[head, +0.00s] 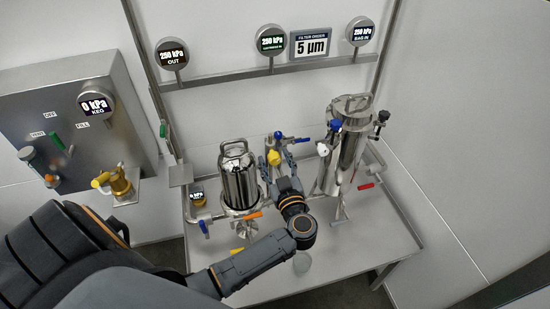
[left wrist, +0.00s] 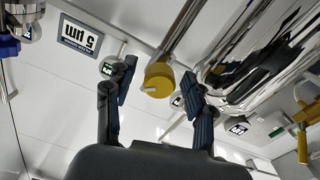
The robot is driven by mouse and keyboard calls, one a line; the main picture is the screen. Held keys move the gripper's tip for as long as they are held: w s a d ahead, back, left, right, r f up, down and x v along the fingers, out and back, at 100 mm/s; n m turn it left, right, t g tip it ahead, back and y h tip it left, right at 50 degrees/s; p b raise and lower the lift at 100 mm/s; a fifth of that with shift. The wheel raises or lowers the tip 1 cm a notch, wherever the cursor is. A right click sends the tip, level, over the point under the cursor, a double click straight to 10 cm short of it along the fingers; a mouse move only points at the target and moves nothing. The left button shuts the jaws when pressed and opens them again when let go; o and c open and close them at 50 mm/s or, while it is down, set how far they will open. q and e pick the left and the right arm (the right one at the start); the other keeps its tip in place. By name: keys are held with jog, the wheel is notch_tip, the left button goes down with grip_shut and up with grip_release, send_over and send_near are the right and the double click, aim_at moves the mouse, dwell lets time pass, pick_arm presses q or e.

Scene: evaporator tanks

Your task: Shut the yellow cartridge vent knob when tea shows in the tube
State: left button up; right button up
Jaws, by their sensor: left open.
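The yellow vent knob (head: 273,157) sits between the filter housing and the taller cylinder. In the left wrist view the knob (left wrist: 157,82) is at the end of a metal tube (left wrist: 182,30), with a small pale pointer on its face. My left gripper (head: 279,162) is open at the knob, with one finger on each side. In the left wrist view gaps show between the knob and both fingers of the gripper (left wrist: 158,88). I cannot make out any tea in a tube. My right gripper is not in view.
A steel filter housing (head: 240,181) stands left of the knob, a taller steel cylinder (head: 346,150) right. Several valve handles, including orange (head: 254,215) and red (head: 366,186), project nearby.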

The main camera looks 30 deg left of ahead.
pick_arm(q)
jog(key=shift+w+a, duration=0.1)
jog(key=shift+a, duration=0.05)
grip_shut()
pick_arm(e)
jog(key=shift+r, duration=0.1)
pick_arm(q)
jog(key=n, duration=0.4)
jog(key=shift+n+p, duration=0.3)
jog(key=shift+n, duration=1.2)
jog(key=shift+n+b, duration=0.4)
jog(key=shift+n, duration=1.1)
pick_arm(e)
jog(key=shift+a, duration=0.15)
